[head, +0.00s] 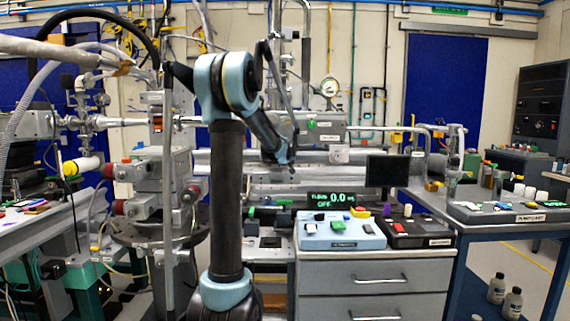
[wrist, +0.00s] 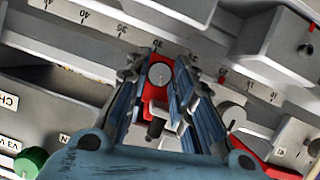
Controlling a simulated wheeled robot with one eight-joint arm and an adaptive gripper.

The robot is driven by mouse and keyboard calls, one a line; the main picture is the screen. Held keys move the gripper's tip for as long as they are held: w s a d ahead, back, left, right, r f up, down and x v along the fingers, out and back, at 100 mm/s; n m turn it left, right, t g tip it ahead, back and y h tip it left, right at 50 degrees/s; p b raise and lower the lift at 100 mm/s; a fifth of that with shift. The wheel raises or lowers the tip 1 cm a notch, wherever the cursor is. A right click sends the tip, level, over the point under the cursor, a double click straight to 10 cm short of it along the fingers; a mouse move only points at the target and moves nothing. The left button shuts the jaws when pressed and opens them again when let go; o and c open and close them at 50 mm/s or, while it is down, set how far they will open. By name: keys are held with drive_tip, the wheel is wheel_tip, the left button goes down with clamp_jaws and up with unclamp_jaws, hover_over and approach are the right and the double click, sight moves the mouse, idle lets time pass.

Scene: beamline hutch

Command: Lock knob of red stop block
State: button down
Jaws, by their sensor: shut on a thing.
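The red stop block (wrist: 154,108) sits on a rail with a numbered scale, in the middle of the wrist view. Its round grey lock knob (wrist: 160,75) faces the camera and carries a small mark. My gripper (wrist: 160,70) is shut on the knob, one fingertip on each side of it. A darker cylindrical part (wrist: 155,129) shows below the knob, between the fingers. In the head view my gripper (head: 284,162) reaches down to the rail behind the bench; the block and knob are too small or hidden to make out there.
In the wrist view another grey knob (wrist: 232,115) is close to the right finger, and a grey block (wrist: 290,40) stands upper right. A green knob (wrist: 31,162) is lower left. In the head view a blue control box (head: 340,232) and a dark monitor (head: 387,171) stand nearby.

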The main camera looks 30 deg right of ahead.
drive_tip(key=shift+m+t+y, duration=0.3)
drive_tip(key=shift+m+y, duration=0.4)
drive_tip(key=shift+m, duration=0.2)
drive_tip(key=c, duration=1.7)
unclamp_jaws()
drive_tip(key=shift+o, duration=0.2)
drive_tip(key=shift+s, duration=0.1)
drive_tip(key=v, duration=1.1)
drive_tip(key=shift+s+a, duration=0.25)
drive_tip(key=shift+a, duration=0.05)
drive_tip(key=shift+r, duration=0.1)
